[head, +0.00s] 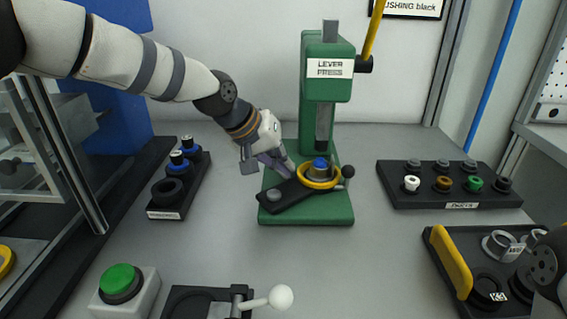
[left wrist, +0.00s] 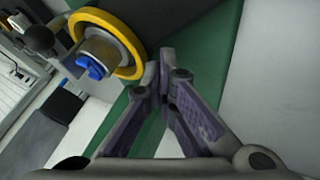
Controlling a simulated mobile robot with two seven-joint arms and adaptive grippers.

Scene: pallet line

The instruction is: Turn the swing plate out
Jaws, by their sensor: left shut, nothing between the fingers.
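The swing plate (head: 290,192) is a black bar lying across the green base of the lever press (head: 328,90). A yellow ring (head: 305,184) sits at its right part, below the press ram, with a blue-topped piece (head: 319,163) inside. A black ball knob (head: 348,171) stands at the plate's right end. My left gripper (head: 287,168) is shut and empty, just behind and left of the ring. The left wrist view shows its closed fingertips (left wrist: 166,72) close beside the yellow ring (left wrist: 137,48); I cannot tell whether they touch.
A black rack (head: 185,170) with blue-and-black parts stands left of the press. Another rack (head: 450,190) of small coloured parts stands right. A green button (head: 120,280) and white-knobbed lever (head: 280,297) are in front. A yellow-handled tray (head: 452,262) is front right.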

